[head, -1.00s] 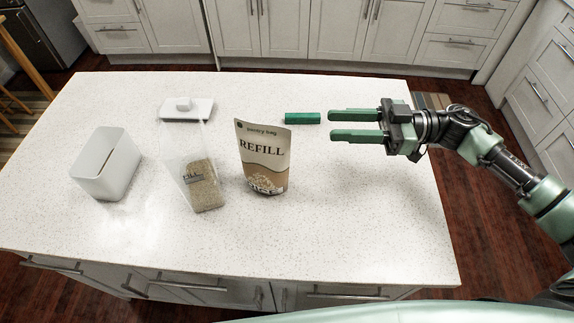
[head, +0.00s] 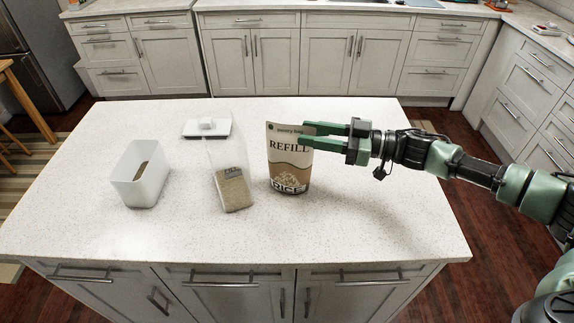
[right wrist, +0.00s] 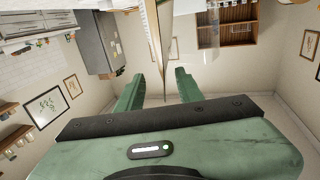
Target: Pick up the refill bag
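The refill bag (head: 290,163), a cream and tan pouch marked REFILL and RICE, stands upright on the white counter. My right gripper (head: 308,136) comes in from the right at the bag's upper right edge. In the right wrist view the bag (right wrist: 158,35) shows nearly edge-on, and the open fingers (right wrist: 159,88) lie on either side of its line with gaps visible. I cannot tell whether either finger touches it. My left gripper is not in view.
A clear container (head: 232,188) with some grain in it stands left of the bag. Its white lid (head: 207,127) lies behind it. A white open bin (head: 146,186) stands farther left. The counter's front and right parts (head: 380,225) are clear.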

